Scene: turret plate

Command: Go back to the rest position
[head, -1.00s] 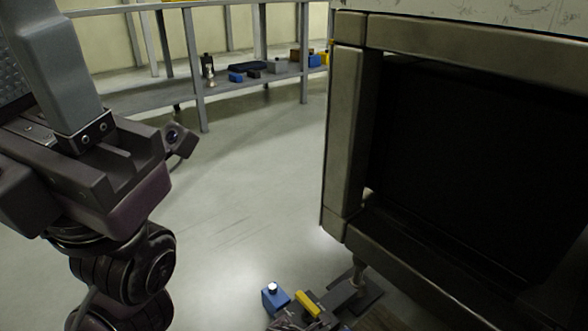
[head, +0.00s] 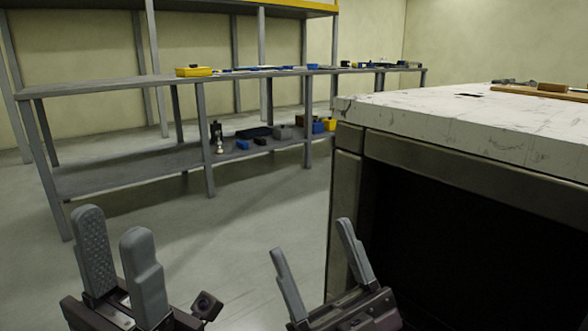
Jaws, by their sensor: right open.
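My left gripper (head: 118,232) is at the lower left of the head view, its two grey fingers pointing up with a gap between them. Nothing is between its fingers. My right gripper (head: 311,240) is at the bottom centre, its fingers spread apart and empty. Both grippers are over the floor, in front of the shelving and left of the workbench. Neither touches anything that I can see. Most of both arms is below the picture.
A workbench (head: 450,125) with a worn white top and dark open underside stands close on the right. A wooden board (head: 520,93) lies on it. A grey shelf rack (head: 110,86) with small boxes runs along the back. The floor (head: 235,225) between is clear.

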